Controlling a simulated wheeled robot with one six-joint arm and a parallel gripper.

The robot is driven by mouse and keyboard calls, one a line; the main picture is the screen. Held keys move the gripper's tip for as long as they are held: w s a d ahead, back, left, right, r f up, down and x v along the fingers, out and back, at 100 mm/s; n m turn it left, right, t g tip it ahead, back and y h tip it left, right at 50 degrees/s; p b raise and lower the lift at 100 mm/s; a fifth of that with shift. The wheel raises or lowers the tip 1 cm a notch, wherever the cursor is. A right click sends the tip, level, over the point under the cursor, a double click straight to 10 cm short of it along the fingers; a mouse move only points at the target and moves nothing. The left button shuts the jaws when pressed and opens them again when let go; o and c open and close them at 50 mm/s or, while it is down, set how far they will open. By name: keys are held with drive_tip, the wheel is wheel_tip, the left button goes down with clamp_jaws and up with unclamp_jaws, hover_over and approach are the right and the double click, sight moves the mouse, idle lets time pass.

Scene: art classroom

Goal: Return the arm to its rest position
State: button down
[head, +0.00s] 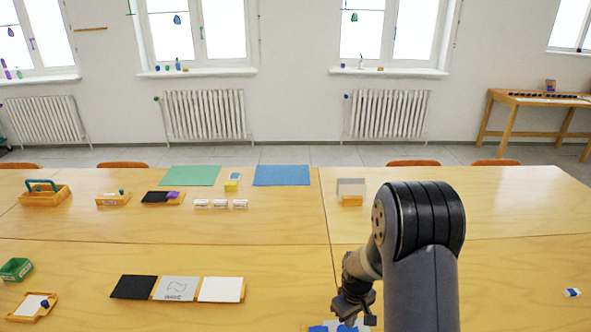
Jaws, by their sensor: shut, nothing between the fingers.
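My arm rises at the lower right of the head view, bent over at its black elbow. My gripper (353,312) hangs low at the bottom edge, left of my forearm, and points down. Its fingers are small in the view and look shut, with nothing visible held in them. Just below it, a white and blue item (338,326) shows at the bottom edge, partly cut off and partly hidden by the gripper. I cannot tell whether the gripper touches it.
Wooden tables (280,262) fill the front. Black, grey and white panels (178,288) lie left of my gripper. A green box (16,269) sits far left, and green (190,175) and blue (282,175) sheets at the back.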

drive_tip(key=shift+f, duration=0.95)
drive_tip(key=shift+r, duration=0.1)
